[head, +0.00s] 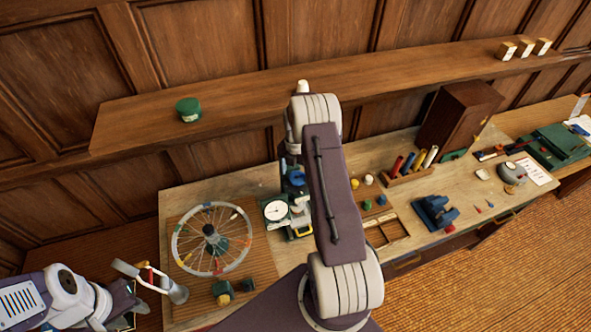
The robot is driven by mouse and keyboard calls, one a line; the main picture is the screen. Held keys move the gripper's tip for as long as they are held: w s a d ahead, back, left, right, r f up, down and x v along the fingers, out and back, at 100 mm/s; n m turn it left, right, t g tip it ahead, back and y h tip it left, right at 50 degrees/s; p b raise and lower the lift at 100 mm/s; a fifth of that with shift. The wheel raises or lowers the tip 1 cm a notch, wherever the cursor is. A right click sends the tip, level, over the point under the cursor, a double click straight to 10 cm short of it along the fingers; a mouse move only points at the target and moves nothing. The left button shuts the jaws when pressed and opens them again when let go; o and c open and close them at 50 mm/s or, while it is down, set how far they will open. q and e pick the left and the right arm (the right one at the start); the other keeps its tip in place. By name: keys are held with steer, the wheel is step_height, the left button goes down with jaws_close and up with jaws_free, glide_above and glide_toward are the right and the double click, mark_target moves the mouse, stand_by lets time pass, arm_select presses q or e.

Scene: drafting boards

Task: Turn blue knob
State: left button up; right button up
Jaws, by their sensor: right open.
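A small blue knob (381,200) sits among a yellow knob (355,184), a white knob (368,179) and a green knob (367,205) on the bench, just right of my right arm. My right arm rises through the middle of the head view and folds down behind itself. My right gripper (296,190) is mostly hidden by that arm, left of the knobs and close to a dial gauge (275,211); it is open. My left gripper (150,279) is at the lower left, beside the bench's left edge and away from the knobs; its jaw opening is unclear.
A spoked wheel (177,257) stands on the bench's left part. A rack of coloured tubes (409,175), a wooden cabinet (458,121), a divided tray (384,231) and a blue vise-like tool (436,212) lie to the right. A shelf (240,104) runs above the bench.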

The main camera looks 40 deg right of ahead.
steer(key=shift+s+a+r, duration=0.1)
steer(key=shift+s+r, duration=0.1)
steer(key=shift+s, duration=0.1)
steer(key=shift+s+r, duration=0.15)
steer(key=shift+s, duration=0.25)
steer(key=shift+c, duration=1.2)
steer(key=shift+s+r, duration=0.1)
steer(key=shift+s, duration=0.15)
steer(key=c, duration=0.6)
steer(key=shift+w, duration=0.1)
steer(key=c, duration=0.4)
steer(key=shift+w+a, duration=0.1)
steer(key=shift+w, duration=0.15)
steer(key=shift+c, duration=0.6)
arm_select(q)
steer(key=shift+s+a+r, duration=0.1)
steer(key=shift+s+a, duration=0.2)
steer(key=shift+s, duration=0.4)
arm_select(e)
steer(key=shift+s, duration=0.1)
arm_select(q)
steer(key=shift+s+d, duration=0.1)
